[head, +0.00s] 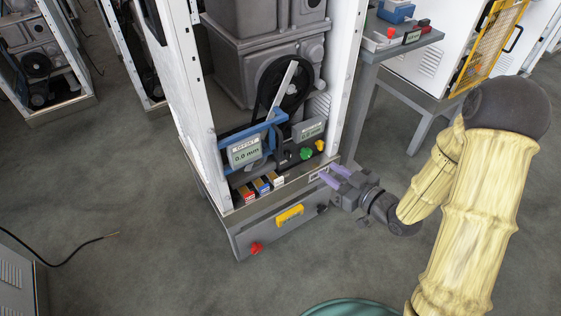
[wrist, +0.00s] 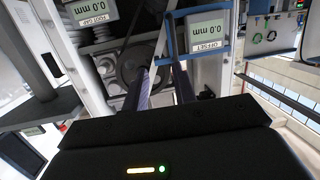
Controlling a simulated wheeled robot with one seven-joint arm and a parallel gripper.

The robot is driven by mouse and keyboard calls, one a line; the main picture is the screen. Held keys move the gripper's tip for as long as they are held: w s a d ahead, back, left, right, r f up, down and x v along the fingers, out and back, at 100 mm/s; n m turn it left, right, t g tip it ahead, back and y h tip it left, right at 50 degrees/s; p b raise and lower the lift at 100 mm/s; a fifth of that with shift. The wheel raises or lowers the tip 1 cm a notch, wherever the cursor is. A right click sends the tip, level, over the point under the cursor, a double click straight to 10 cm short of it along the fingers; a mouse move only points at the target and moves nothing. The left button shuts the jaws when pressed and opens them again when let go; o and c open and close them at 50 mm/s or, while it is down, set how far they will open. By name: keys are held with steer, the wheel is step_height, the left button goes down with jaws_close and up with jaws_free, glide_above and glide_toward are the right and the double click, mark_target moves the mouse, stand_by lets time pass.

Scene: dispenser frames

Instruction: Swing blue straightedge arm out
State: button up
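The blue straightedge arm (head: 252,130) lies across the lower front of the open white cabinet in the head view, with an offset display reading 0.0 mm on it. In the wrist view, which looks upside down, the blue arm (wrist: 169,36) shows beside the same display (wrist: 203,30). My gripper (head: 333,174) is in front of the cabinet's lower right corner, right of and below the blue arm, and apart from it.
Below is a drawer with a yellow handle (head: 290,215) and red knob (head: 257,248). A grey table (head: 372,50) stands right.

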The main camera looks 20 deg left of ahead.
mark_target(281, 155)
steer(key=s+a+f+y+b, duration=0.1)
steer(key=y, duration=0.1)
steer(key=shift+s+a+f+y, duration=0.1)
steer(key=shift+s+f+y, duration=0.05)
steer(key=shift+y, duration=0.15)
steer(key=b+x, duration=0.1)
steer(key=x, duration=1.6)
steer(key=shift+a+f+b, duration=0.2)
steer(key=shift+b, duration=0.15)
steer(key=shift+c, duration=0.5)
jaws_close()
